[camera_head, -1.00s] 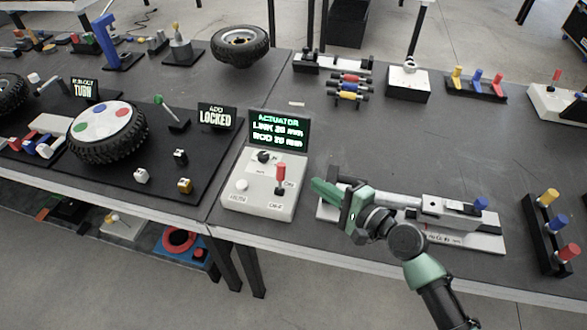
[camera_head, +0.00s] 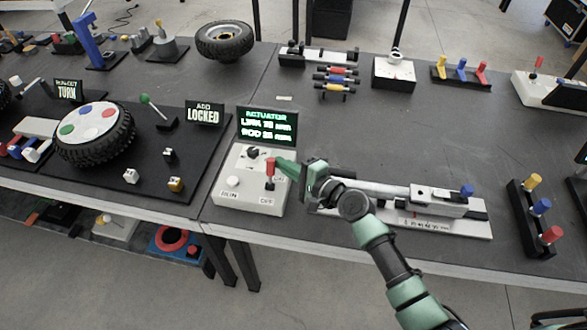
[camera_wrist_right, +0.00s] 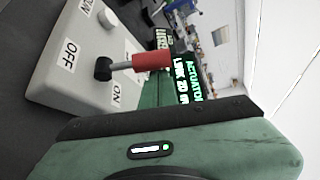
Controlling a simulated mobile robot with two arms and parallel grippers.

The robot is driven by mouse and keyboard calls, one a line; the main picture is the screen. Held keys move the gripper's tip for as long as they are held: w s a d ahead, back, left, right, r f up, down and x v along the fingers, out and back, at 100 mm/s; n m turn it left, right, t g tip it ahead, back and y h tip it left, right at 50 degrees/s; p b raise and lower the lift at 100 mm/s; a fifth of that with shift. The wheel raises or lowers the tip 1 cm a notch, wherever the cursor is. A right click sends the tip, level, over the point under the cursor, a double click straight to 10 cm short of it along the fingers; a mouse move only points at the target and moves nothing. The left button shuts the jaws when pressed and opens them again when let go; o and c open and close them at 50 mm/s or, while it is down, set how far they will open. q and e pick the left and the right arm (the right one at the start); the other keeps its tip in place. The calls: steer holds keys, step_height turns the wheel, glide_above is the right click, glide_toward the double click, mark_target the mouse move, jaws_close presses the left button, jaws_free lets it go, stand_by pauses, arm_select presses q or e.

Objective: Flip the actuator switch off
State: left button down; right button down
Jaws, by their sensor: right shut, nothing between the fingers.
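The pale actuator box (camera_head: 230,200) stands near the front edge of the table, with its lit ACTUATOR display (camera_head: 267,126) behind it. Its switch is a lever with a red handle (camera_head: 270,167) on a black base, beside ON and OFF labels. In the right wrist view the red handle (camera_wrist_right: 151,61) stands out from the box near both labels; I cannot tell its exact tilt. My right gripper (camera_head: 283,163) has green fingers, is shut and empty, and points left with its tips close beside the handle. I cannot tell whether they touch it. My left gripper is not in view.
A linear actuator rig (camera_head: 445,222) lies right of the box, under my right arm. A black board with a wheel (camera_head: 95,145) and a LOCKED sign (camera_head: 204,113) is to the left. A black stand with coloured pegs (camera_head: 530,215) is far right. Open tabletop lies behind the rig.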

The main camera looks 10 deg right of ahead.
mark_target(272, 167)
steer(key=shift+w+a, duration=0.1)
steer(key=shift+w, duration=0.1)
steer(key=shift+s+f+b, duration=0.1)
steer(key=shift+f+b, duration=0.1)
steer(key=shift+b, duration=0.2)
steer(key=shift+s+a+r+n+t+b, duration=0.15)
steer(key=shift+n+t+b, duration=0.2)
steer(key=shift+b, duration=0.3)
steer(key=s+n+t+b, duration=0.1)
steer(key=b, duration=0.3)
steer(key=s+n+y+b, duration=0.1)
steer(key=n+b, duration=0.1)
steer(key=b, duration=0.3)
steer(key=shift+s+a+t, duration=0.15)
steer(key=shift+a+t, duration=0.15)
steer(key=shift+t, duration=0.05)
steer(key=shift+s+r+n+y+b, duration=0.1)
steer(key=shift+s+n+y+b, duration=0.1)
steer(key=shift+n+y+b, duration=0.2)
steer(key=shift+s+a+r, duration=0.1)
steer(key=shift+s+r, duration=0.05)
steer(key=shift+r, duration=0.05)
steer(key=shift+s+a+r, duration=0.1)
steer(key=shift+s+a, duration=0.1)
steer(key=shift+s, duration=0.3)
